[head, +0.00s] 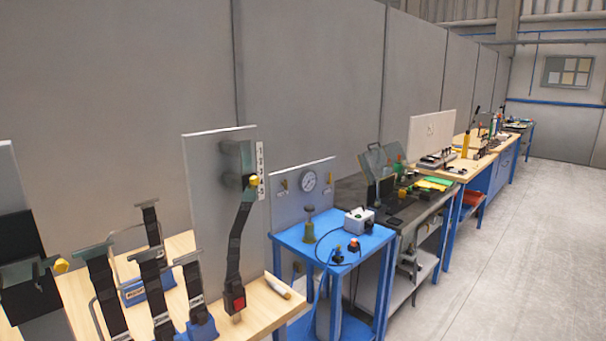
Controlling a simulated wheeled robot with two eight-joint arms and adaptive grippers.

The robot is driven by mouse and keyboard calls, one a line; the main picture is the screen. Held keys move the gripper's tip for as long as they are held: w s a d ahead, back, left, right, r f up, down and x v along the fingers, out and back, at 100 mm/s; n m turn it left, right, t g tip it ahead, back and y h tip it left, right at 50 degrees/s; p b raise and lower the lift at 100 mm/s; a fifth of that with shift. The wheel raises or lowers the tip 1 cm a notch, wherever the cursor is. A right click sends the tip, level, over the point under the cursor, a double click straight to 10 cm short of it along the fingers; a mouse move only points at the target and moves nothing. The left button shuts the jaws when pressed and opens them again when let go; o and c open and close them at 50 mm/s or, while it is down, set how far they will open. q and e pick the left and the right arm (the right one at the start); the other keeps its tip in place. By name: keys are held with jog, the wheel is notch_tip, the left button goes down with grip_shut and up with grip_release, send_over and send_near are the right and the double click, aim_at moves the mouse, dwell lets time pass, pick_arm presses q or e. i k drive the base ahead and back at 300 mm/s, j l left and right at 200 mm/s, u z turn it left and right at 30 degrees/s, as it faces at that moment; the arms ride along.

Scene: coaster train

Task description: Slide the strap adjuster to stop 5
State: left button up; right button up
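A strap adjuster (236,160) is mounted on an upright pale board (207,200) at the back of the wooden bench. It has a grey-green bracket and a yellow knob (253,181). A white number strip (260,170) runs down beside it; its figures are too small to read surely. The knob sits near the strip's lower half, but I cannot tell at which stop. A black strap (236,240) hangs from it to a buckle with a red button (238,301) near the bench top. Neither of my grippers is in view.
Several black belt straps on blue bases (147,287) crowd the wooden bench (262,312) at left. Another dark fitting with a yellow knob (61,266) stands at the far left. A blue table (318,235) with a bell and gauge is to the right. Floor (500,260) is clear at right.

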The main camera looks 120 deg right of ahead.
aim_at(252, 178)
jog(key=z, duration=3.6)
